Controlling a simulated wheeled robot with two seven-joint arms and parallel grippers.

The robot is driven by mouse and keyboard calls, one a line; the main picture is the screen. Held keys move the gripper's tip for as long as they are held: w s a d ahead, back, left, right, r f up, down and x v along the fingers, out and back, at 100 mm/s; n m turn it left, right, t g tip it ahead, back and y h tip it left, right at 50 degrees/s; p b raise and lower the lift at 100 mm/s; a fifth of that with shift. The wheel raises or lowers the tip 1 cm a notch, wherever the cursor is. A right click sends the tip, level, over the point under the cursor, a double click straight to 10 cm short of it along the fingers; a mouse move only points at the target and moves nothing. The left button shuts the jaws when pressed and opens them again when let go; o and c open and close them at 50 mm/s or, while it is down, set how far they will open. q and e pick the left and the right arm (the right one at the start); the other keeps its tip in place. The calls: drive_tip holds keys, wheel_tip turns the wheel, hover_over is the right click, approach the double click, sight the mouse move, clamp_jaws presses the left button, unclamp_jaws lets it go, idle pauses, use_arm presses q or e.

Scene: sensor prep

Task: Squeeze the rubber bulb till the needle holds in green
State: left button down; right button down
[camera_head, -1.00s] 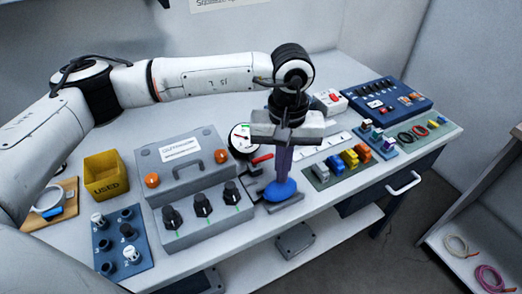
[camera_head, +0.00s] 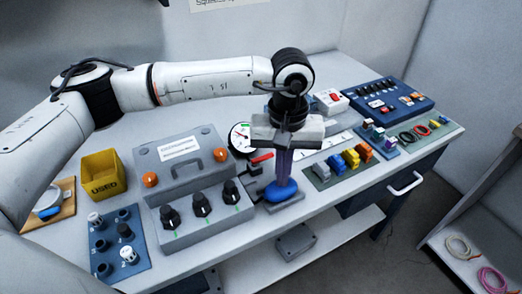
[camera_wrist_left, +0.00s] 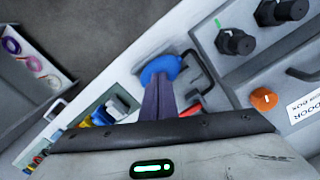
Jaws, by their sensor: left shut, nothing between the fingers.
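The blue rubber bulb (camera_head: 281,191) sits on a small grey base near the table's front edge. My left gripper (camera_head: 283,176) points straight down over it, with its fingers together and nothing between them. The fingertips meet the top of the bulb in the head view; how hard they press, I cannot tell. The left wrist view shows the bulb (camera_wrist_left: 160,68) at the ends of the closed fingers (camera_wrist_left: 158,84). The round white gauge (camera_head: 241,138) stands behind and left of the bulb, partly visible; its needle is too small to read surely. My right gripper is out of view.
A grey box with black knobs (camera_head: 202,204) stands close left of the bulb. A red-handled part (camera_head: 261,159) is just behind it. Coloured blocks (camera_head: 350,158) on a tray lie to the right. A yellow bin (camera_head: 102,175) is far left.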

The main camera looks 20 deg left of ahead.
use_arm(q)
drive_tip(key=shift+f+b, duration=0.4)
drive_tip(key=shift+f, duration=0.1)
idle(0.4)
drive_tip(key=shift+r+p, duration=1.7)
drive_tip(key=shift+r, duration=1.9)
